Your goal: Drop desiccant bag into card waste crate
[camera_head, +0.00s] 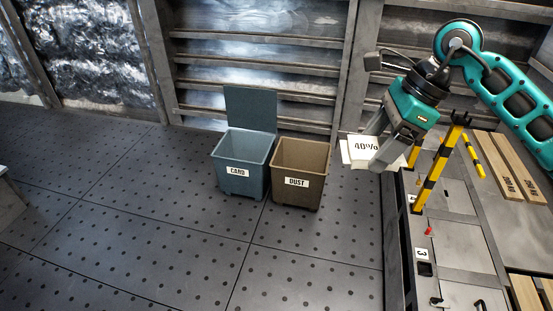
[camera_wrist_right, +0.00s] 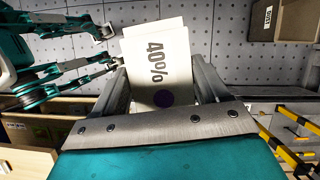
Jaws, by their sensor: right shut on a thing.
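The desiccant bag (camera_head: 360,152) is a white, flat packet marked "40%". My right gripper (camera_head: 376,150) is shut on it and holds it in the air, right of the crates and beside the workbench edge. In the right wrist view the bag (camera_wrist_right: 158,65) sits between the two fingers (camera_wrist_right: 163,85), its print facing the camera. The card waste crate (camera_head: 240,185) is blue-grey, labelled "CARD", and stands on the floor at the middle. A blue-grey panel (camera_head: 251,108) stands upright behind its open top.
A brown crate (camera_head: 298,190) labelled "DUST" stands right beside the card crate, on the bag's side. The workbench (camera_head: 455,235) at the right has yellow-black posts (camera_head: 428,180) close to the gripper and wooden boards (camera_head: 495,165). The dotted floor (camera_head: 150,220) left of the crates is clear.

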